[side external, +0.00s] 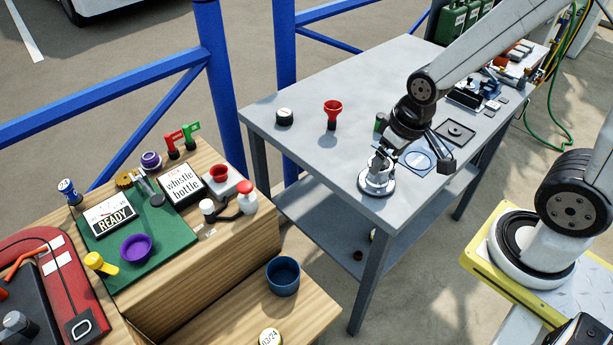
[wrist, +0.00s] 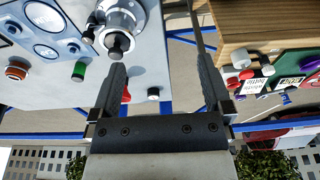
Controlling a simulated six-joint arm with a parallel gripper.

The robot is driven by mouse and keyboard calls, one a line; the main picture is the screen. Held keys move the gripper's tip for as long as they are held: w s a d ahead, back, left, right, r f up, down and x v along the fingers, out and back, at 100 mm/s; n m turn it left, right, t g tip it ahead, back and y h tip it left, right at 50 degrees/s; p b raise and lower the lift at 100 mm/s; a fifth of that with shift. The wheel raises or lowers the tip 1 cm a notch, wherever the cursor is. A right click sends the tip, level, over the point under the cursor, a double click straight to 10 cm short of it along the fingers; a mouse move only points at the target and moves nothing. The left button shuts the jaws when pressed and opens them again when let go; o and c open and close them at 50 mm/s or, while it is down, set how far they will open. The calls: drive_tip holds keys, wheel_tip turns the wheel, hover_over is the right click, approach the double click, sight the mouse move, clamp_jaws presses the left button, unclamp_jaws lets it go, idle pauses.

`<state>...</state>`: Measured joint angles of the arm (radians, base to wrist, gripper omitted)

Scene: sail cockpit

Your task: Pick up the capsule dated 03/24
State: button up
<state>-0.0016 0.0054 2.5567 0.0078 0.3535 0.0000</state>
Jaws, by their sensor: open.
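The capsule dated 03/24 (side external: 270,338) is a pale round disc with a yellow rim and dark print. It lies on the low wooden step at the bottom of the side view, cut off by the picture edge. I do not see it in the wrist view. My gripper (side external: 415,152) is over the grey table, far up and to the right of the capsule. In the wrist view my gripper (wrist: 162,75) has its fingers wide apart, with nothing held between them. A silver fitting (side external: 377,180) stands close by it on the table.
A blue cup (side external: 283,276) stands on the wooden step just above the capsule. The higher wooden bench holds a green mat (side external: 180,240), a purple bowl (side external: 135,249) and a white-and-red bottle (side external: 246,197). A red funnel (side external: 332,112) stands on the grey table (side external: 290,150). A gap separates table and bench.

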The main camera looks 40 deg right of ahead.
drive_tip(key=m+g+y, duration=0.5)
drive_tip(key=m+y, duration=0.8)
drive_tip(key=m, duration=0.3)
hover_over(270, 341)
drive_tip(key=w+d, duration=0.1)
drive_tip(key=d, duration=0.2)
wheel_tip(270, 341, down, 25)
drive_tip(key=shift+d, duration=0.2)
drive_tip(key=shift+f, duration=0.2)
drive_tip(key=shift+w+f, duration=0.1)
drive_tip(key=shift+f, duration=1.7)
drive_tip(key=shift+f, duration=0.1)
